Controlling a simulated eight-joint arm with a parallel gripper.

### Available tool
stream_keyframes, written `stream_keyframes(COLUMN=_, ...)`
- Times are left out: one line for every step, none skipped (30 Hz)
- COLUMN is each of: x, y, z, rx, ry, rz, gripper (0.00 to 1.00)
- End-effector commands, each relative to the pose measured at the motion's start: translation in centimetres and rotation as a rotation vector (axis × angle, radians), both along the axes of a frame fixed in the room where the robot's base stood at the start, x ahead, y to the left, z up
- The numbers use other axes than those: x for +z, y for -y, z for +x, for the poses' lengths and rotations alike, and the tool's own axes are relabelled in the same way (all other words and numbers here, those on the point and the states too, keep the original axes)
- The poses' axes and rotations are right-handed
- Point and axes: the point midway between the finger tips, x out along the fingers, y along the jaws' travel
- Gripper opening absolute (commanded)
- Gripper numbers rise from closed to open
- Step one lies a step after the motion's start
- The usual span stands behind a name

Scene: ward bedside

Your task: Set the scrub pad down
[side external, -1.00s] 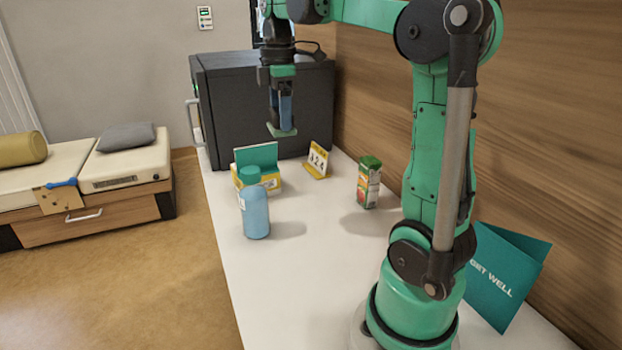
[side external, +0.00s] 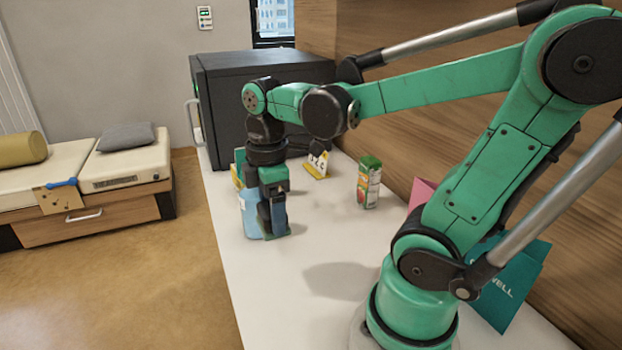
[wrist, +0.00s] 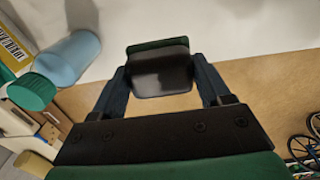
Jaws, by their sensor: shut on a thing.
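My gripper (side external: 274,226) points down over the white counter (side external: 325,240), just in front of the blue bottle. In the wrist view my gripper (wrist: 160,74) is shut on the scrub pad (wrist: 160,78), a small block with a green layer along one edge and a dark grey face. The pad sits between both fingertips. In the side view the pad is mostly hidden at the fingertips, low near the counter. I cannot tell whether it touches the surface.
The blue bottle (side external: 247,221) stands close behind my gripper; its teal cap shows in the wrist view (wrist: 32,92). A juice carton (side external: 368,184), a yellow number sign (side external: 317,164) and a dark cabinet (side external: 225,100) stand farther back. The counter's middle is clear.

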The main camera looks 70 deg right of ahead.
Motion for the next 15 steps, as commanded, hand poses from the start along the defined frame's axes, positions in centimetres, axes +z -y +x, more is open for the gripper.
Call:
stream_keyframes(x=-0.9, y=0.0, z=0.1, rx=0.0, ry=0.0, rz=0.0, gripper=0.19)
stream_keyframes(x=-1.5, y=0.0, z=0.1, rx=0.0, ry=0.0, rz=0.0, gripper=0.19)
stream_keyframes(x=-2.2, y=0.0, z=0.1, rx=0.0, ry=0.0, rz=0.0, gripper=0.19)
stream_keyframes(x=-2.7, y=0.0, z=0.0, rx=0.0, ry=0.0, rz=0.0, gripper=0.19)
stream_keyframes(x=-3.2, y=0.0, z=0.0, rx=0.0, ry=0.0, rz=0.0, gripper=0.19)
stream_keyframes(x=-3.9, y=0.0, z=0.1, rx=0.0, ry=0.0, rz=0.0, gripper=0.19)
stream_keyframes(x=-4.4, y=0.1, z=0.1, rx=0.0, ry=0.0, rz=0.0, gripper=0.19)
stream_keyframes(x=-4.8, y=0.0, z=0.1, rx=0.0, ry=0.0, rz=0.0, gripper=0.19)
stream_keyframes(x=-5.4, y=0.0, z=0.1, rx=0.0, ry=0.0, rz=0.0, gripper=0.19)
stream_keyframes(x=-5.8, y=0.0, z=0.0, rx=0.0, ry=0.0, rz=0.0, gripper=0.19)
stream_keyframes(x=-6.2, y=0.0, z=0.1, rx=0.0, ry=0.0, rz=0.0, gripper=0.19)
stream_keyframes(x=-6.6, y=0.0, z=0.1, rx=0.0, ry=0.0, rz=0.0, gripper=0.19)
stream_keyframes(x=-6.8, y=0.1, z=0.1, rx=0.0, ry=0.0, rz=0.0, gripper=0.19)
stream_keyframes(x=-7.0, y=0.0, z=0.1, rx=0.0, ry=0.0, rz=0.0, gripper=0.19)
stream_keyframes(x=-7.3, y=0.1, z=0.1, rx=0.0, ry=0.0, rz=0.0, gripper=0.19)
